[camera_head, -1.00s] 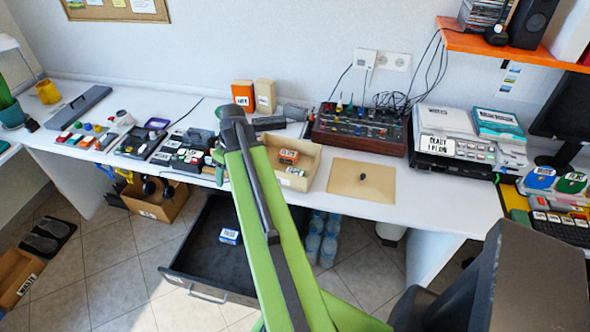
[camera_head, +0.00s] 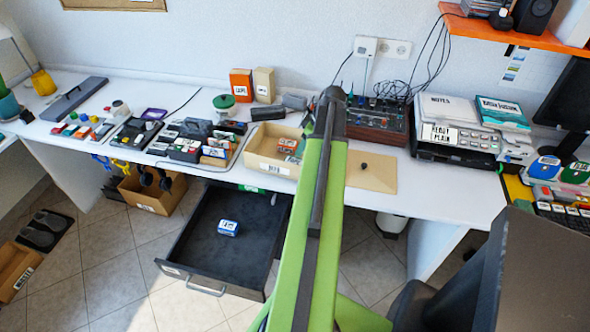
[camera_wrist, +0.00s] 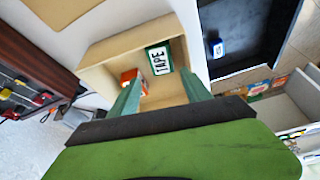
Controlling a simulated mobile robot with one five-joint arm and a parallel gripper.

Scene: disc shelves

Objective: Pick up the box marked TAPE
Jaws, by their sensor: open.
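The box marked TAPE (camera_wrist: 158,60) is green with a white label and lies inside an open cardboard tray (camera_wrist: 103,47), against one wall, in the wrist view. An orange box (camera_wrist: 136,78) lies beside it. In the head view the tray (camera_head: 262,162) stands at the desk's front edge with the orange box (camera_head: 287,147) showing; I cannot make out the TAPE box there. My gripper (camera_wrist: 160,90) is open and empty. In the head view my arm hides the fingers.
An open drawer (camera_head: 185,265) below the desk holds a blue-and-white box (camera_head: 228,228). A knob mixer (camera_head: 375,120) and a tan board with a dark knob (camera_head: 372,171) are right of the tray. Gadgets crowd the desk (camera_head: 215,178) to its left.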

